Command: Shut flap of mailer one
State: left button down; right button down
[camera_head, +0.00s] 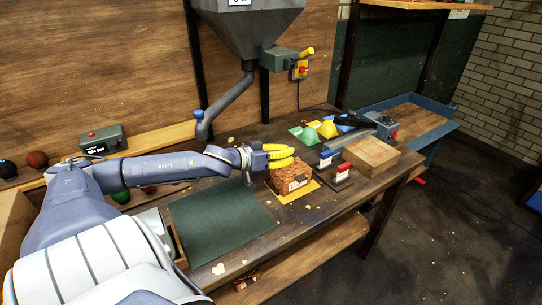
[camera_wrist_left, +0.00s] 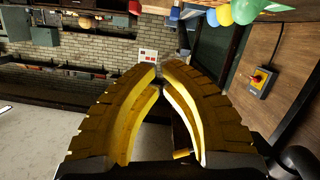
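A brown speckled box with a pale label (camera_head: 294,183), probably mailer one, sits on a yellow mat (camera_head: 314,186) on the workbench. I cannot make out its flap clearly. My left gripper (camera_head: 292,155), with yellow fingers, is above and just behind the box's top; I cannot tell whether it touches it. In the left wrist view the fingertips of the left gripper (camera_wrist_left: 161,68) come nearly together with nothing seen between them. The box is not clearly seen there. My right gripper is not in view.
A dark green mat (camera_head: 220,218) lies clear left of the box. A small stand with red and blue parts (camera_head: 340,172) and a plain wooden box (camera_head: 371,157) are to the right.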

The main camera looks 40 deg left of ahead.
pick_arm(q)
jog(key=shift+v, duration=2.9)
